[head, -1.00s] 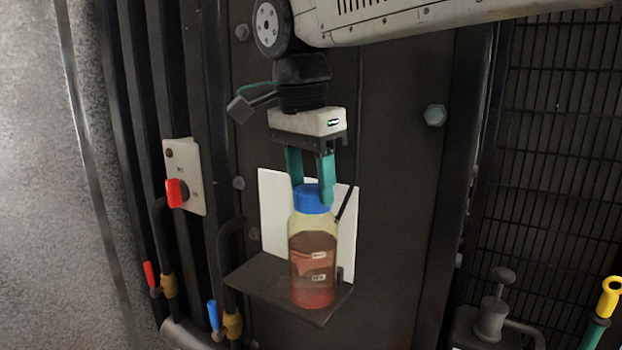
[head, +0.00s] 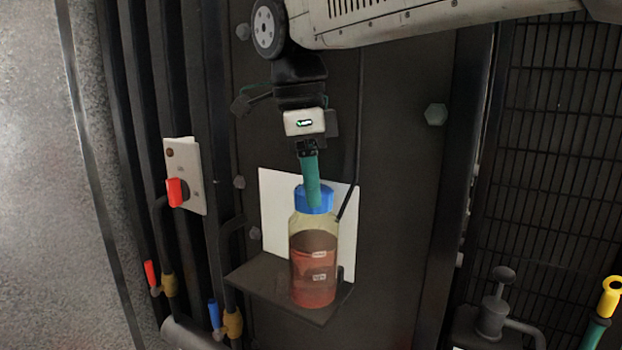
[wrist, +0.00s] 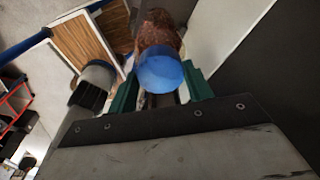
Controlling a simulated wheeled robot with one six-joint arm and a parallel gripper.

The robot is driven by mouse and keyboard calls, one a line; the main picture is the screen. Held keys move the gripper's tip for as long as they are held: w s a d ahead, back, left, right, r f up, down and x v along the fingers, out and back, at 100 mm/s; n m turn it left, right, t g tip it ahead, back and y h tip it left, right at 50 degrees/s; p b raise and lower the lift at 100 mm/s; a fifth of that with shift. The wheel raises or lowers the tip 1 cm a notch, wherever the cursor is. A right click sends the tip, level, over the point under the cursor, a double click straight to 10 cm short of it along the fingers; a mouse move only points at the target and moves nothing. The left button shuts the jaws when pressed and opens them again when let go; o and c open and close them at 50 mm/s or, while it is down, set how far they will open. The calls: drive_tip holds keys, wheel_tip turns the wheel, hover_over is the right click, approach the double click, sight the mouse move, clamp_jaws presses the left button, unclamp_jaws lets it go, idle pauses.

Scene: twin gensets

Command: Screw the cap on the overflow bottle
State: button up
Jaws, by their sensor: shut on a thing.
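The overflow bottle (head: 314,265) stands upright on a dark shelf bracket (head: 262,277), with reddish-brown liquid in its lower part. The blue cap (head: 326,200) sits at the top of its neck; I cannot tell how far it is threaded. My gripper (head: 313,190) comes down from above with its green fingers on either side of the cap, shut on it. In the head view one finger hides the other and covers part of the cap. The wrist view shows the cap (wrist: 160,70) between both fingers, with the bottle (wrist: 158,30) beyond it.
A white panel (head: 275,215) stands close behind the bottle, with a dark hose or strap beside it. A plate with a red switch (head: 176,191) and red and blue valve handles (head: 214,314) are at the left. A yellow-topped handle (head: 609,296) is at the lower right.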

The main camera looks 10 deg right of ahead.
drive_tip(key=shift+m, duration=1.1)
drive_tip(key=m, duration=0.4)
drive_tip(key=shift+w+m+g, duration=0.15)
drive_tip(key=shift+m+g, duration=0.15)
drive_tip(key=shift+g, duration=0.1)
drive_tip(key=o, duration=1)
drive_tip(key=shift+o, duration=0.2)
drive_tip(key=shift+c, duration=0.5)
